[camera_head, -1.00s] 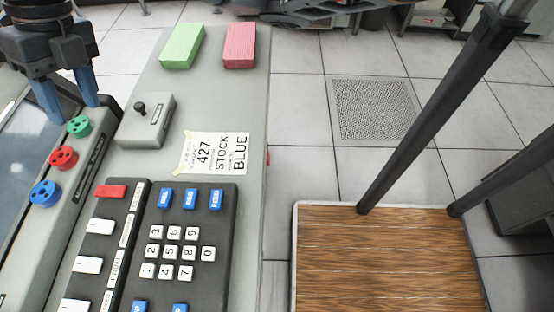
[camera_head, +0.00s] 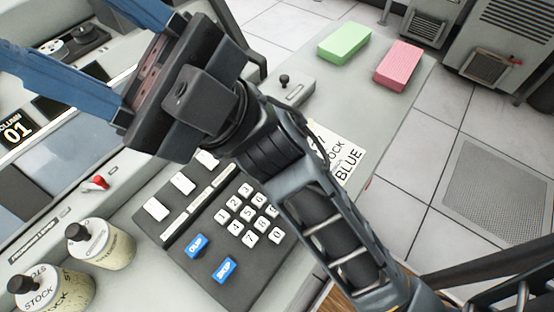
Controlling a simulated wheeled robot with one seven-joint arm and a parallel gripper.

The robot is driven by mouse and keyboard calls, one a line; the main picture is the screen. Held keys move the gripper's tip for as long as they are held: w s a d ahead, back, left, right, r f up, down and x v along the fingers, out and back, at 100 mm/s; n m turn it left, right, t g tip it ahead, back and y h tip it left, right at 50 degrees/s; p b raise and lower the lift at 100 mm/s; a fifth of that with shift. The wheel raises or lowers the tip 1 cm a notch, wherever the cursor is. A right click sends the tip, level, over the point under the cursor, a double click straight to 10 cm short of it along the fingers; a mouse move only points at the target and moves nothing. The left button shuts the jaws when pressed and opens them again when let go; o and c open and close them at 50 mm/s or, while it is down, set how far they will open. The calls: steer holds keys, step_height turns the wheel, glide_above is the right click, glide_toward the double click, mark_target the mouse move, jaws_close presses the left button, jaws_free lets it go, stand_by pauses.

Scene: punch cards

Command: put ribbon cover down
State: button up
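My gripper (camera_head: 62,32) is at the upper left of the head view, with its two blue fingers spread wide and nothing seen between them. The fingertips run to or past the frame edge. Behind the fingers, a round reel-like part (camera_head: 52,48) shows on the grey machine, with a dark part beside it. I cannot tell for sure which part is the ribbon cover. My arm and gripper hide part of the machine there.
A keypad (camera_head: 248,213) lies below my arm. Two jars marked STOCK (camera_head: 105,250) stand at lower left, near a red switch (camera_head: 96,182). A green block (camera_head: 344,42) and pink block (camera_head: 403,64) lie on the console's far end, past a small lever box (camera_head: 290,88).

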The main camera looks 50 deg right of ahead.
steer(key=s+d+f+m+h, duration=0.4)
steer(key=s+f+m+h, duration=0.3)
steer(key=f+m+h, duration=0.1)
steer(key=s+d+f+m+h, duration=0.5)
steer(key=s+f+m+h, duration=0.2)
steer(key=f+m+h, duration=0.1)
steer(key=s+d+f+m+t+h, duration=0.1)
steer(key=s+d+f+m+h, duration=0.3)
steer(key=s+f+m+h, duration=0.2)
step_height(320, 180, down, 5)
steer(key=m+h, duration=0.2)
steer(key=h, duration=0.2)
steer(key=shift+s+d+m, duration=0.25)
steer(key=shift+s+m, duration=0.15)
